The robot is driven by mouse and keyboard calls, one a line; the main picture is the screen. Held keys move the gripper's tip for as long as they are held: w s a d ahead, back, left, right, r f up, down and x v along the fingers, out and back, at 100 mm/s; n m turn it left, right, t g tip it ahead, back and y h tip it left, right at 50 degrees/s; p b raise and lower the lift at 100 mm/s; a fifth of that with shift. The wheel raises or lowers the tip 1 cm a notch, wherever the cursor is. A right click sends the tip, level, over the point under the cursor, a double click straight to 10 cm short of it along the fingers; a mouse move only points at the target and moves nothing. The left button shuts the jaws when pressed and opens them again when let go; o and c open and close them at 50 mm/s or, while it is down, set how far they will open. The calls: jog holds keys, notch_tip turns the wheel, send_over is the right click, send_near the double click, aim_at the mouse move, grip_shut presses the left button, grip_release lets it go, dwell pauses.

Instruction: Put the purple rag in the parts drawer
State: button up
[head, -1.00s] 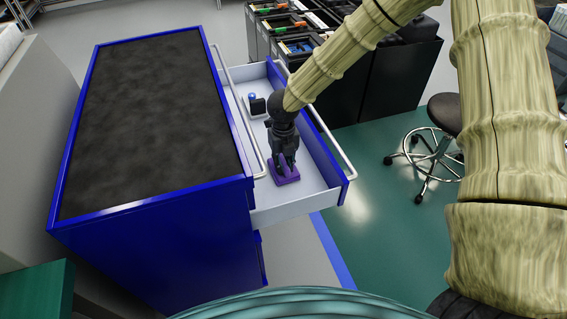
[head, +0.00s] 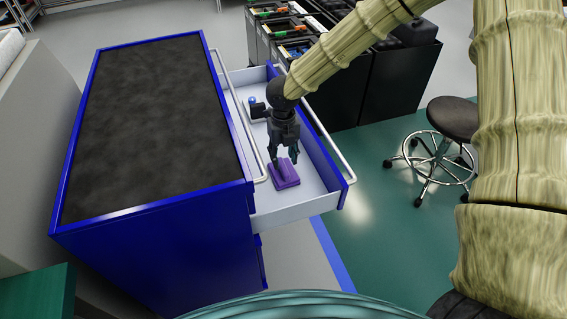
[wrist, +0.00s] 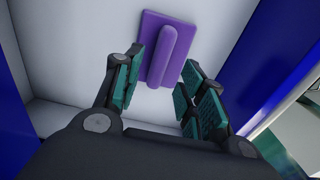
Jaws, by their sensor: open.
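The purple rag (head: 287,176) lies flat on the white floor of the open parts drawer (head: 309,199), toward its near end. In the wrist view the rag (wrist: 166,48) shows a raised ridge along its middle. My gripper (head: 283,160) is open and empty just above the rag, inside the drawer. In the wrist view the fingers of my gripper (wrist: 158,85) are spread to either side below the rag's ridge, apart from it.
The drawer extends from a blue cabinet (head: 150,240) with a dark top. A small blue and black item (head: 253,104) sits at the drawer's far end. Black bins (head: 290,40) stand behind. A stool (head: 449,122) stands on the green floor at right.

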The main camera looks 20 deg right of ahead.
aim_at(283, 166)
notch_tip(283, 166, up, 7)
jog(key=shift+f+p, duration=0.2)
jog(key=shift+p, duration=0.15)
jog(key=shift+r, duration=0.1)
